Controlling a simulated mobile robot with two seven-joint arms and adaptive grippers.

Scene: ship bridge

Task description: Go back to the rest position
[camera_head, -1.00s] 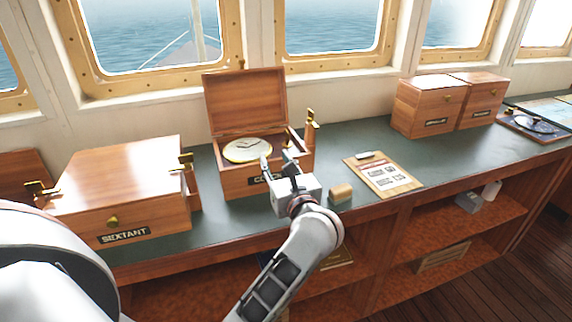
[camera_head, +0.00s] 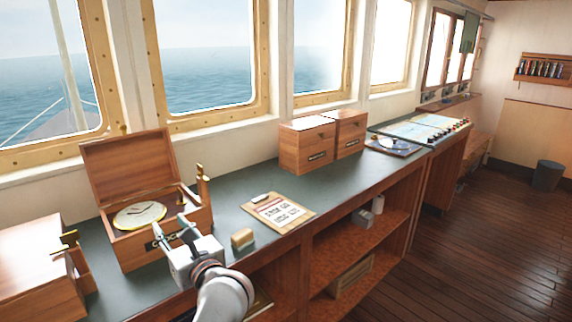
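A small wooden block (camera_head: 242,239) and a clipboard (camera_head: 278,212) lie on the green counter right of the gripper. Two closed wooden boxes (camera_head: 306,145) stand farther along. Another wooden box (camera_head: 36,268) is at the left edge. Open floor (camera_head: 455,260) lies at right.

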